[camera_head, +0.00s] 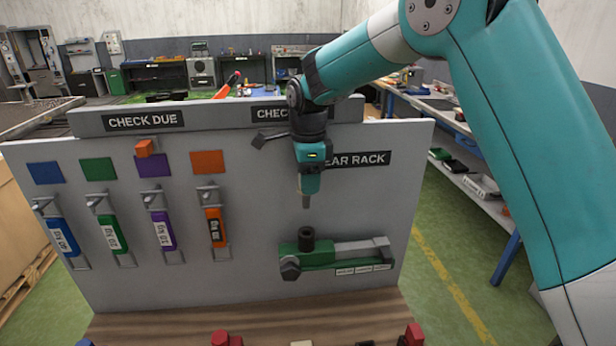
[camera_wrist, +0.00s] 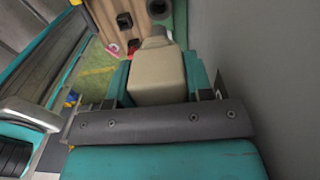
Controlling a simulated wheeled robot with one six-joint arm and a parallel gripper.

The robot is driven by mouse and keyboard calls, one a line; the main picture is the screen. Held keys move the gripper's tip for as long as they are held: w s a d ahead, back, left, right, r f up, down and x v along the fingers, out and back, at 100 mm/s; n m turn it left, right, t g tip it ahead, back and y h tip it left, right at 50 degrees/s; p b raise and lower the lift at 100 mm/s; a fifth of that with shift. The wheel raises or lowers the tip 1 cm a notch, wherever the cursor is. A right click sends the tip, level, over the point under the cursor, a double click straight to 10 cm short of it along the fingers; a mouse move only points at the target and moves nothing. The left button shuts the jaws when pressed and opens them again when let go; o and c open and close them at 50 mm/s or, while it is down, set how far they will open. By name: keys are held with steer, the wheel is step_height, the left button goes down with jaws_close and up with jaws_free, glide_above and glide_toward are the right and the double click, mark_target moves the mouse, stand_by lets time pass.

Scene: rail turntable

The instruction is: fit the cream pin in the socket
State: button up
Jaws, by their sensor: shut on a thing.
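My gripper (camera_head: 308,188) points down in front of the grey board and is shut on the cream pin. In the wrist view the pin's cream body (camera_wrist: 157,76) sits between the teal fingers, with a narrower greyish end beyond it. In the head view only the pin's lower tip (camera_head: 306,202) shows below the fingers. The dark round socket (camera_head: 307,239) stands on the green fixture (camera_head: 318,256), just below the tip, with a visible gap. A dark ring at the top of the wrist view (camera_wrist: 161,10) looks like the socket, partly hidden by the pin.
The grey board (camera_head: 150,280) carries hanging blue, green, purple and orange tags at left. A grey clamp arm (camera_head: 365,247) extends right of the socket. Below, a wooden ledge (camera_head: 255,312) holds red pieces (camera_head: 220,339) and others cut off by the frame.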

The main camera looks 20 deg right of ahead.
mark_target(309, 201)
steer(key=shift+f+b, duration=1.8)
steer(key=shift+f, duration=1.1)
steer(key=shift+f+b, duration=1.2)
steer(key=shift+f, duration=1.6)
steer(key=o, duration=1.2)
steer(key=shift+c, duration=0.2)
step_height(309, 201, up, 12)
steer(key=b, duration=0.3)
